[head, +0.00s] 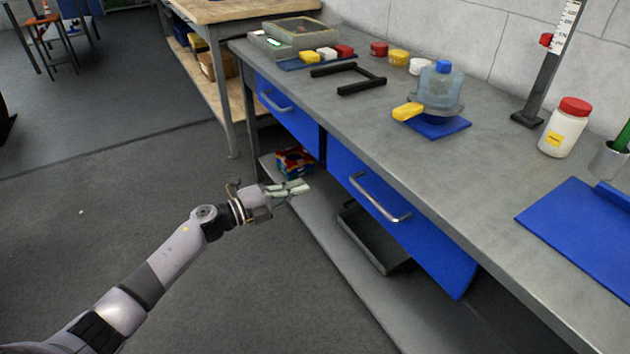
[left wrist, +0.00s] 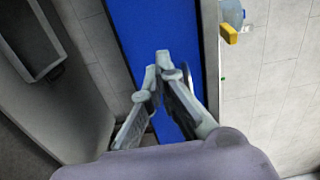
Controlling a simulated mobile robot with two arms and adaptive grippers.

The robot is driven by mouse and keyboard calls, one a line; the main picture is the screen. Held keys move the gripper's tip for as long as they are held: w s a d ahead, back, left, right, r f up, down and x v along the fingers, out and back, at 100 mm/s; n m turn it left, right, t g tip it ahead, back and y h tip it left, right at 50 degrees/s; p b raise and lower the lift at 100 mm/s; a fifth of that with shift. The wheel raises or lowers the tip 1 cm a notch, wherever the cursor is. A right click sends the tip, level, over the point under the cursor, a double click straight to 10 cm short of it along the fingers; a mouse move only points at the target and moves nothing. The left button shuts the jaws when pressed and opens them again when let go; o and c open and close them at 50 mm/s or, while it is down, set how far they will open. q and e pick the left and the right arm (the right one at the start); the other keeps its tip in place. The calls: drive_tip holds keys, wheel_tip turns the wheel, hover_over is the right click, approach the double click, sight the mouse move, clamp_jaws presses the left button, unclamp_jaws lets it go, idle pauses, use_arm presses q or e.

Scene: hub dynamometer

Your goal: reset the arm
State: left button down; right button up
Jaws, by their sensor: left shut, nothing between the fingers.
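My left arm reaches in from the lower left in the head view. Its gripper (head: 294,189) is shut and empty, in front of the workbench and below the height of its top. In the left wrist view the gripper's fingertips (left wrist: 158,62) are together, with a blue drawer front (left wrist: 112,32) behind them. In the head view that blue drawer (head: 400,222) with a grey handle (head: 380,200) is to the right of the gripper. My right gripper is not in view.
A dark tray (head: 372,240) sits on the lower shelf. The floor (head: 100,200) at left is clear.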

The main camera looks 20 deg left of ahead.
use_arm(q)
drive_tip(key=s+a+f+n+g+y, duration=0.1)
drive_tip(key=s+f+n+y, duration=0.5)
drive_tip(key=f+n, duration=0.35)
drive_tip(key=s+a+f+n+y, duration=0.1)
drive_tip(key=s+f+n+y, duration=0.5)
drive_tip(key=f+n, duration=0.35)
drive_tip(key=s+d+f+n+g, duration=0.35)
drive_tip(key=s+f+g, duration=0.2)
drive_tip(key=s, duration=0.65)
drive_tip(key=s+d+f+n+g, duration=0.2)
drive_tip(key=s+d+f+g, duration=0.4)
drive_tip(key=s, duration=0.7)
drive_tip(key=s+a+f+p, duration=0.3)
drive_tip(key=s+p, duration=0.6)
drive_tip(key=s+a+f+p, duration=0.3)
drive_tip(key=s+f+p, duration=0.1)
drive_tip(key=s+p, duration=0.5)
drive_tip(key=shift+s+m, duration=0.25)
drive_tip(key=shift+m, duration=0.1)
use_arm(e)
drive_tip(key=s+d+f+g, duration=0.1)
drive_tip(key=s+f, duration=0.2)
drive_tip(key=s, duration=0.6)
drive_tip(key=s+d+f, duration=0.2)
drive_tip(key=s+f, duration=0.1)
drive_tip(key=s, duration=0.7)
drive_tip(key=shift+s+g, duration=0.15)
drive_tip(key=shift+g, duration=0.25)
